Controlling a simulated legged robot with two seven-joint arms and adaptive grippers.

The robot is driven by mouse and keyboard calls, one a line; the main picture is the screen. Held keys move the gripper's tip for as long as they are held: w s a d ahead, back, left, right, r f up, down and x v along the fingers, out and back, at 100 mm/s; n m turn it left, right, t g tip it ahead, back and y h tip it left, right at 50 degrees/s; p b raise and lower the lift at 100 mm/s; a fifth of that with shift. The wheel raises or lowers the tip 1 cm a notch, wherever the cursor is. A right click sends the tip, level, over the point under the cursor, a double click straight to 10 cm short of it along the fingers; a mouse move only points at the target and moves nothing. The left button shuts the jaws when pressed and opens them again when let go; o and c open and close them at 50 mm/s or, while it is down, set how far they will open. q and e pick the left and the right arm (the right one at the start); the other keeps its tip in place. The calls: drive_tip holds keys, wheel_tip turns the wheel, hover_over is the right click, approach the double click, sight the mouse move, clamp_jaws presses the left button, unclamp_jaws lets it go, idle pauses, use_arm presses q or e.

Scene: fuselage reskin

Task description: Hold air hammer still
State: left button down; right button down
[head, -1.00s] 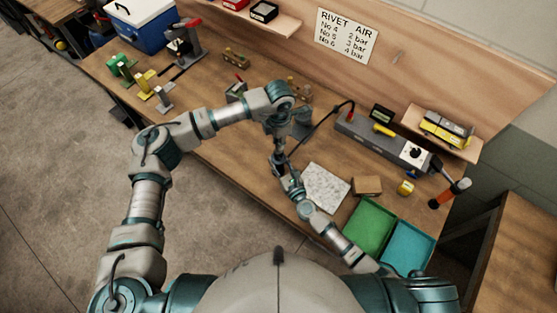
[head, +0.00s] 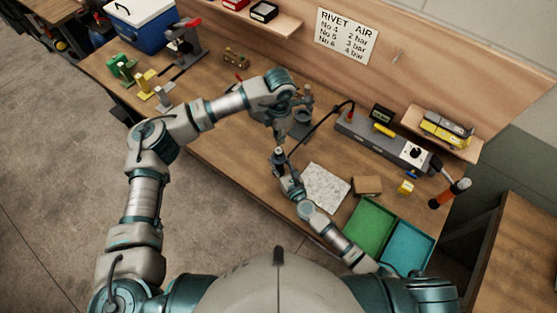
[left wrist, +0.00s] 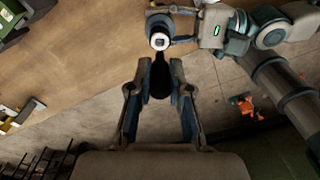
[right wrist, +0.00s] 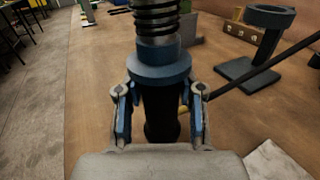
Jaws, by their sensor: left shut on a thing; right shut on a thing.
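My right gripper (right wrist: 160,108) is shut on the dark cylindrical body of the air hammer (right wrist: 160,66). The hammer stands roughly upright in it, with a blue-grey collar and a dark coil spring above the fingers. In the head view the right gripper (head: 281,168) is above the bench's front part. My left gripper (left wrist: 160,98) is shut on a narrow dark piece (left wrist: 160,80), whose kind I cannot tell. It is just above the hammer's end, which shows as a pale ring (left wrist: 160,41) in the left wrist view. A small gap seems to separate them in the head view.
A black hose (head: 320,123) runs from the grey supply bar (head: 365,136). A round-topped stand (right wrist: 268,15) is close behind the hammer.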

drive_tip(key=c, duration=0.6)
unclamp_jaws()
drive_tip(key=shift+c, duration=0.2)
drive_tip(key=v, duration=1.2)
drive_tip(key=shift+f, duration=0.1)
